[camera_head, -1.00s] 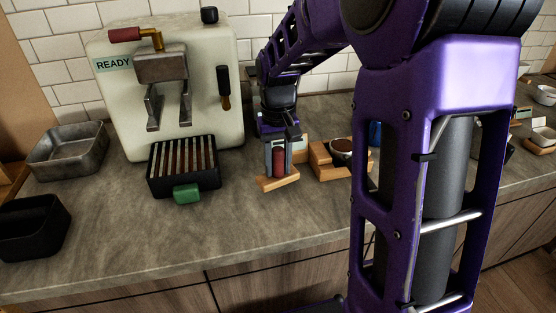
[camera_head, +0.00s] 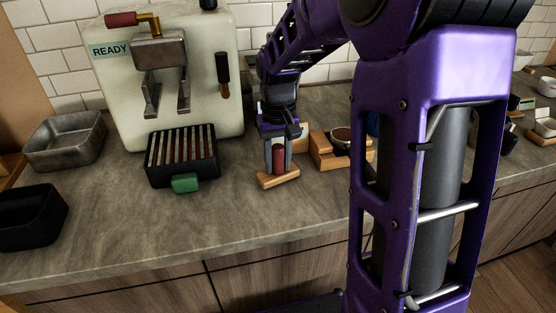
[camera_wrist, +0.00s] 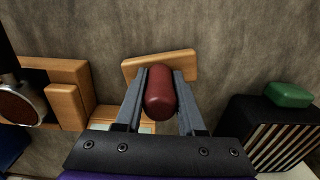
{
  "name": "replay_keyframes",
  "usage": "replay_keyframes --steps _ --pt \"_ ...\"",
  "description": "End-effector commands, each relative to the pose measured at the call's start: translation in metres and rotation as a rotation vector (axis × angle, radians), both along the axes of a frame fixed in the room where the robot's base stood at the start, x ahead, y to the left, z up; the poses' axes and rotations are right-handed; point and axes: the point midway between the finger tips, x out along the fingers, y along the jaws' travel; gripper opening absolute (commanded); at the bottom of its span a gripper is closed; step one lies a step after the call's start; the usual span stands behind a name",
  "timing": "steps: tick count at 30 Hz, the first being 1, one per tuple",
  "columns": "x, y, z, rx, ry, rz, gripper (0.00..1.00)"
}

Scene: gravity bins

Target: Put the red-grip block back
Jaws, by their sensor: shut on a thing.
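The red-grip block is a flat light-wood base (camera_head: 279,180) with an upright dark red grip (camera_head: 279,160). My gripper (camera_head: 277,150) is shut on the red grip from above, between the espresso machine and a wooden stand. In the wrist view the red grip (camera_wrist: 160,90) sits between the two grey fingers of my gripper (camera_wrist: 160,96), and the wood base (camera_wrist: 186,62) lies beyond it, slightly turned. I cannot tell whether the base touches the counter. The wooden stand (camera_head: 323,157) is just right of the block and holds a round dark-filled piece (camera_head: 341,140); it also shows in the wrist view (camera_wrist: 67,97).
The espresso machine (camera_head: 205,70) stands behind on the left, with a slatted drip tray (camera_head: 181,157) and green tab (camera_head: 185,183) in front. A metal pan (camera_head: 65,140) and black bin (camera_head: 30,217) are far left. The front counter (camera_head: 170,230) is clear.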

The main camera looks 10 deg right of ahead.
Motion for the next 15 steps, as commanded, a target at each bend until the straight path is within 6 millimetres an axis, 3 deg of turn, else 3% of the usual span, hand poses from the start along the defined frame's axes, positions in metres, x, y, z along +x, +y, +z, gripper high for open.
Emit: replay_keyframes --steps 13,14,15 --pt "0.0 0.0 -0.0072 0.0 0.0 0.0 0.0" --pt "0.0001 0.0 -0.0067 0.0 0.0 0.0 0.42" --pt "0.0001 0.0 -0.0065 0.0 0.0 0.0 0.49"
